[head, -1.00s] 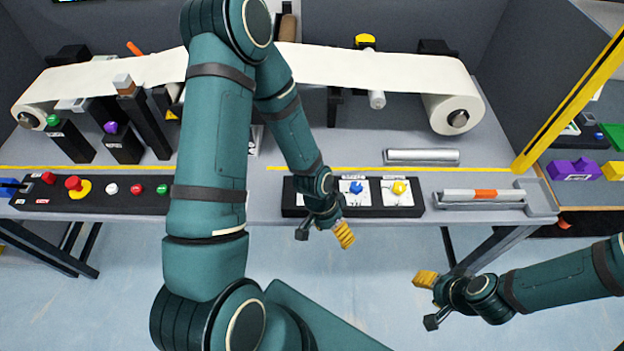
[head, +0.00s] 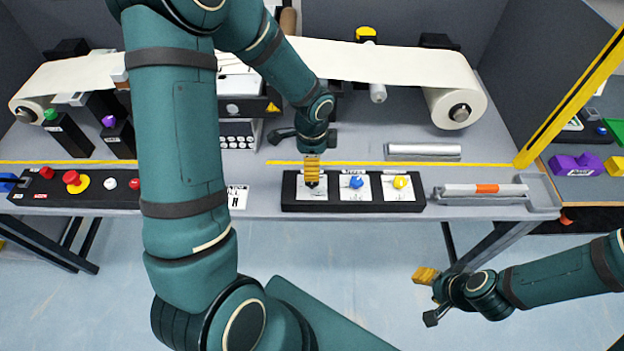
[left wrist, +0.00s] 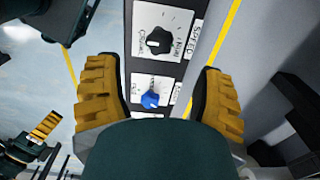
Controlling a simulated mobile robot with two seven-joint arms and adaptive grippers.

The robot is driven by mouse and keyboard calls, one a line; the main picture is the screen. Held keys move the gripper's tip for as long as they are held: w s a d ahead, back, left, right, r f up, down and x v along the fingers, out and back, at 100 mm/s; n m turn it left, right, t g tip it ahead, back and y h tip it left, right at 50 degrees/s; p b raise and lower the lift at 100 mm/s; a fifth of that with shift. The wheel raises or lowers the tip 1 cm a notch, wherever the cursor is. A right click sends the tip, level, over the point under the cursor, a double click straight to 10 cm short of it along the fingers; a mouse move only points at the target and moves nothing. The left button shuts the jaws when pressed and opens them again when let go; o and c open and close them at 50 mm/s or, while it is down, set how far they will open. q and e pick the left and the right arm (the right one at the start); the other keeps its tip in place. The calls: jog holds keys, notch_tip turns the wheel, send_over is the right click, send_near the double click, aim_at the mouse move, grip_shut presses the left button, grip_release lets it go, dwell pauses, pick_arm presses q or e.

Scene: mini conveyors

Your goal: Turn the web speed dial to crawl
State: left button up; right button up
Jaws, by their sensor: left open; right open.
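The dial panel (head: 333,206) is a black strip with three dials on white plates at the table's front edge. The speed dial (left wrist: 158,40) is a black knob in the left wrist view, with "SPEED" printed beside its plate and words at its ends. I cannot tell its setting for sure. My left gripper (head: 312,168) points down over the panel's left end and mostly hides this dial in the head view. Its open fingers lie apart on either side of the panel in the left wrist view, not closed on the knob. My right gripper (head: 426,275) is open in front of the table.
A blue dial (head: 356,182) and a yellow dial (head: 400,182) stand right of the speed dial. A button panel (head: 92,206) is at left. A tray (head: 545,200) with a roller is at right. A white web (head: 390,65) spans the back.

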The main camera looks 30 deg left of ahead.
pick_arm(q)
notch_tip(320, 180, down, 8)
jog(key=shift+r+b, duration=0.15)
jog(key=shift+b, duration=0.35)
jog(key=c, duration=1.2)
